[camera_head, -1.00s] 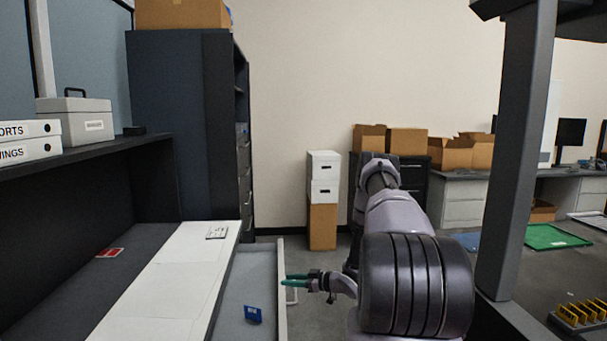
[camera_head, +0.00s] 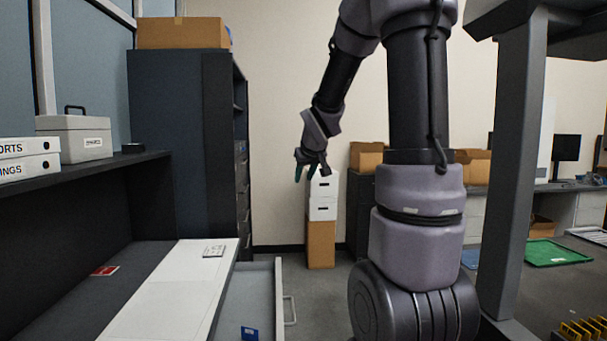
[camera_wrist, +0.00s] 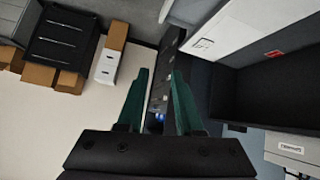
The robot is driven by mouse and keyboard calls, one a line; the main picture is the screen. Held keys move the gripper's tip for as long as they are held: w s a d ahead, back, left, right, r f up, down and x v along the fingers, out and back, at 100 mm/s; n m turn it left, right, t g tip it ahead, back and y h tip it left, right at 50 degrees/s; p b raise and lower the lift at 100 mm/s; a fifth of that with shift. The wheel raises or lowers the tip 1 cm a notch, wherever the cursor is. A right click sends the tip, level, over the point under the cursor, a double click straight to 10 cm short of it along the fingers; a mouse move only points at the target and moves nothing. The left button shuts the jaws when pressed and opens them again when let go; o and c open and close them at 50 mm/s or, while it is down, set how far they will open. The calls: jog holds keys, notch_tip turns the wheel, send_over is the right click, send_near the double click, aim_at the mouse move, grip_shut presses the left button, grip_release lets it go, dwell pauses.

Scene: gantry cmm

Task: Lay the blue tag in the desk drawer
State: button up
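The blue tag (camera_head: 249,333) lies on the floor of the open desk drawer (camera_head: 279,300), cut off at the bottom edge of the head view. The drawer is pulled out to the right of the white desk top. My gripper (camera_head: 305,172) is raised well above and beyond the drawer, apart from the tag. In the wrist view my gripper (camera_wrist: 160,76) has its two green fingers apart, with nothing held between them. A small blue patch shows far behind the fingers; I cannot tell what it is.
A red tag (camera_head: 104,271) lies on the dark desk surface, and a white switch-like plate (camera_head: 214,250) on the white desk top. A shelf with binders and a grey box (camera_head: 75,137) overhangs at left. White boxes (camera_head: 323,197) stand behind my gripper; a grey post (camera_head: 510,170) stands at right.

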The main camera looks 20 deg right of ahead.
jog(key=s+a+r+m+y, duration=0.1)
jog(key=s+a, duration=0.3)
jog(key=s, duration=0.5)
jog(key=s+a+r+m+g+y, duration=0.1)
jog(key=s+a, duration=0.3)
jog(key=s, duration=0.5)
jog(key=s+a+r+m+g+y, duration=0.1)
jog(key=s+a+r, duration=0.2)
jog(key=s, duration=0.6)
jog(key=shift+a+m+y, duration=0.4)
jog(key=shift+a, duration=0.1)
jog(key=shift+r, duration=0.1)
